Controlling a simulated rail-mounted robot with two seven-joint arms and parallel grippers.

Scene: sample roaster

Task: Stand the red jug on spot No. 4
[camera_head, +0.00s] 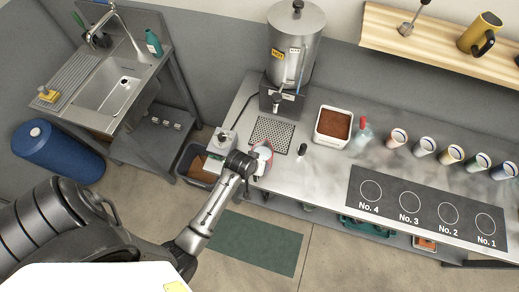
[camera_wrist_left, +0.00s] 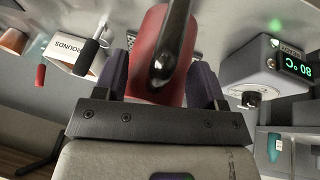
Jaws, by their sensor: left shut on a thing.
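The red jug (camera_head: 265,151) is at the front edge of the steel counter, below the perforated drip grate, partly hidden by my left gripper (camera_head: 250,162). In the left wrist view the red jug (camera_wrist_left: 150,45) sits between the two fingers of the left gripper (camera_wrist_left: 160,85), which is shut on it, with its dark handle towards the camera. I cannot tell whether the jug touches the counter. Spot No. 4 (camera_head: 371,190) is an empty white ring at the left end of the black mat (camera_head: 390,215), right of the jug. My right gripper is not in view.
A steel boiler (camera_head: 296,45) stands behind the grate (camera_head: 271,134). A white box of brown grounds (camera_head: 333,124), a red-topped bottle (camera_head: 362,132) and several cups (camera_head: 426,145) stand along the counter. A heater with an 80 °C display (camera_wrist_left: 265,70) is close to the jug.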

